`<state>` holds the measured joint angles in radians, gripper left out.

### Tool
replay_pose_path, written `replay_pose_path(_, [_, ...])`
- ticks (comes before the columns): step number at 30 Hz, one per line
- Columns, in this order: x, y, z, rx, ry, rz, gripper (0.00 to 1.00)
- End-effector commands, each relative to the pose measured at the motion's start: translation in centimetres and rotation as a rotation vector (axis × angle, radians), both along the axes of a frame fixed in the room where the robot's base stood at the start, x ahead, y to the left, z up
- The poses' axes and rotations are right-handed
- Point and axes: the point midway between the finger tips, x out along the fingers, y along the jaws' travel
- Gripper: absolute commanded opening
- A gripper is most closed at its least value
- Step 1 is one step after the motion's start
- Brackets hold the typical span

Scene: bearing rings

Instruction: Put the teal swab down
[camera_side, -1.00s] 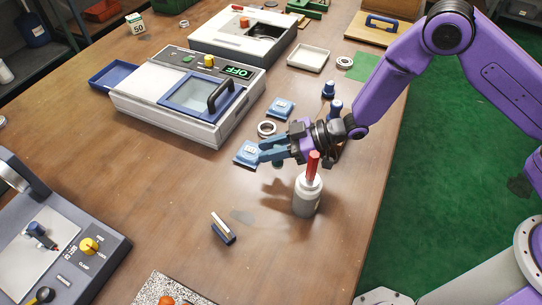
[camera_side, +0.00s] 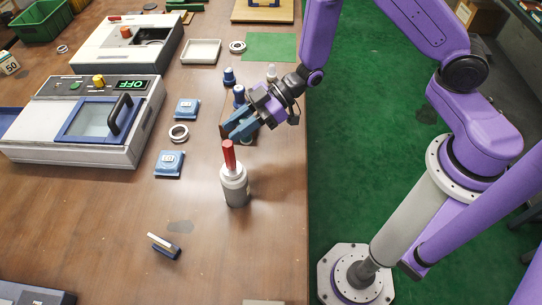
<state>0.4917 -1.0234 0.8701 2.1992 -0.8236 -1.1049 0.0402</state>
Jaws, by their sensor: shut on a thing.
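My gripper (camera_side: 234,129) is above the table, just behind a grey-and-white bottle (camera_side: 235,189). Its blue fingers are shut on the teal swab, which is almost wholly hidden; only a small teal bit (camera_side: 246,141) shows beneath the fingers. I cannot tell whether the swab touches anything below. A brown block (camera_side: 225,115) lies partly hidden behind and under the gripper.
Blue-capped bottles (camera_side: 229,76) stand behind the gripper. Blue boxes (camera_side: 169,163) and a metal ring (camera_side: 179,133) lie to its left, beside a machine reading OFF (camera_side: 80,140). A small blue-and-white block (camera_side: 164,246) lies in front. The front middle of the table is mostly clear.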

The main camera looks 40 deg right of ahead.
Motion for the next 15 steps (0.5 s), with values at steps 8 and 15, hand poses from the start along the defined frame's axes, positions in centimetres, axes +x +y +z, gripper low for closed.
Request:
replay_pose_path(8, [-3.7,-5.1,0.2,0.025,0.016,0.033,0.00])
replay_pose_path(15, [-4.1,-5.4,-2.2,0.029,0.019,0.038,0.00])
